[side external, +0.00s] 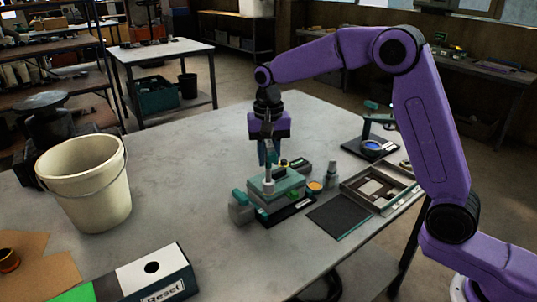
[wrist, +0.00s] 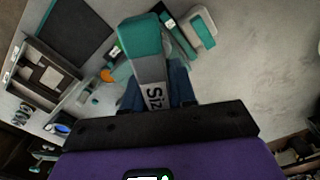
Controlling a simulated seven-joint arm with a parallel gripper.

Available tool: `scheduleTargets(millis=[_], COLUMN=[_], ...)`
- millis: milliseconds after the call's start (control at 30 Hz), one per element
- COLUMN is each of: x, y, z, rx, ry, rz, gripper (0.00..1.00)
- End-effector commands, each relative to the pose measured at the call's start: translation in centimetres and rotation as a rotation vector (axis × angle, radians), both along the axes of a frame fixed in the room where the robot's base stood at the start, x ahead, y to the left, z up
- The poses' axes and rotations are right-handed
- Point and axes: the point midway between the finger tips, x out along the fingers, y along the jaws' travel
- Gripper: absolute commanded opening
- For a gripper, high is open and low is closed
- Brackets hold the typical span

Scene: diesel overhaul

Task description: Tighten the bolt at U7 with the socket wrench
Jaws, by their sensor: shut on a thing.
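My gripper (side external: 266,160) points down over the teal and grey block (side external: 283,190) on the table. It is shut on a teal and grey tool, apparently the socket wrench (side external: 268,181), whose grey lower end is at the top of the block. Whether it touches a bolt cannot be told. In the wrist view the held wrench (wrist: 145,55), with the partial lettering "Siz", lies between the blue fingers (wrist: 160,88) and hides much of the block. The U7 mark and its bolt cannot be made out.
A dark mat (side external: 340,218) and a parts tray (side external: 380,190) lie right of the block. A small orange-topped item (side external: 314,186) is close by. A cream bucket (side external: 85,185) and a "Reset" box (side external: 150,275) stand left. The table between bucket and block is clear.

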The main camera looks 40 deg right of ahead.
Motion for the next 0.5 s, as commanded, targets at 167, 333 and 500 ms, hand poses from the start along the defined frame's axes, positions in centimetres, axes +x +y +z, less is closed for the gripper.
scheduleTargets(millis=[167,333,500], x=[0.02,0.01,0.00], y=[0.00,0.03,0.04], z=[0.02,0.00,-0.03], rx=[0.001,0.001,0.001], ry=[-0.001,-0.002,-0.002], rz=[-0.207,-0.407,-0.607], gripper=[0.00,0.00,0.00])
